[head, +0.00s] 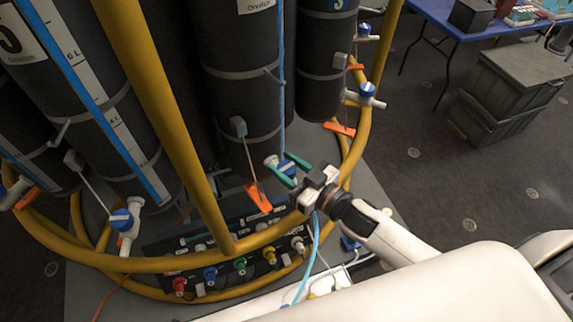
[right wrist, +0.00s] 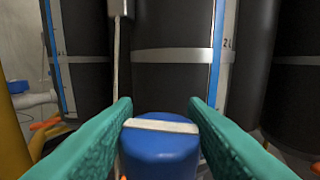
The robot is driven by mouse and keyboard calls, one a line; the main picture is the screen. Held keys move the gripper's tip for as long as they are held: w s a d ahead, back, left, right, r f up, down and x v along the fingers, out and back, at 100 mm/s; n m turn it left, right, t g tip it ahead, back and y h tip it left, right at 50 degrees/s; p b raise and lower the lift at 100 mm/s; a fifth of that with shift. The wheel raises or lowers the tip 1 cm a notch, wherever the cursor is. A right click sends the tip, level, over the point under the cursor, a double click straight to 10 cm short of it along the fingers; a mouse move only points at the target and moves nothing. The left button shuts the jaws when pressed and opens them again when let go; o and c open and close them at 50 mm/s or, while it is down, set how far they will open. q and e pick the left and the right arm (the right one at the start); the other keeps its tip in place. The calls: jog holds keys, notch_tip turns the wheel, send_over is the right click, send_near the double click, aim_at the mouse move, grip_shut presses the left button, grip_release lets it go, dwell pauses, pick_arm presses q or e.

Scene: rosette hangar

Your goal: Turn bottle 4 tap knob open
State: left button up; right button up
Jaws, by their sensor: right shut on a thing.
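The blue tap knob (head: 287,167) sits on a white tap (head: 271,160) at the foot of the middle black bottle (head: 238,90). My right gripper (head: 282,168) has its green fingers on either side of this knob and is shut on it. In the right wrist view the knob (right wrist: 160,152) fills the space between the fingers, with a white bar across its top lying nearly level and slightly tilted. No bottle number 4 is readable at this tap. My left gripper is not in view.
Yellow rails (head: 166,110) curve round the bottles close to my right arm. Other blue-knobbed taps stand at left (head: 121,219) and right (head: 367,89). An orange tag (head: 258,197) hangs near the held knob. A panel of coloured connectors (head: 240,265) lies below. Crates (head: 508,92) stand at right.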

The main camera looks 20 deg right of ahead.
jog(key=shift+n+y, duration=0.3)
jog(key=shift+w+d+r+n+g+y+p, duration=0.1)
jog(key=shift+n+g+y+p, duration=0.2)
jog(key=shift+n+g+y, duration=1.1)
jog(key=shift+g+y, duration=0.3)
jog(key=shift+y, duration=0.1)
jog(key=shift+n+g+y, duration=0.9)
jog(key=shift+g, duration=0.2)
jog(key=n+g+y+b, duration=0.1)
jog(key=n+g, duration=0.1)
jog(key=g, duration=0.1)
jog(key=shift+n+g+y+b, duration=0.3)
jog(key=shift+n+y+b, duration=0.1)
jog(key=n+g+b, duration=0.1)
jog(key=g, duration=0.1)
jog(key=n+g+b, duration=0.1)
jog(key=g, duration=0.1)
jog(key=n+g+y+b, duration=0.1)
jog(key=n+g, duration=0.1)
jog(key=shift+f+g, duration=0.25)
jog(key=shift+g, duration=0.15)
jog(key=shift+r+n+g+b, duration=0.15)
jog(key=shift+n+g+b, duration=1.2)
jog(key=shift+g, duration=0.65)
jog(key=shift+n+g, duration=0.25)
jog(key=shift+g, duration=0.05)
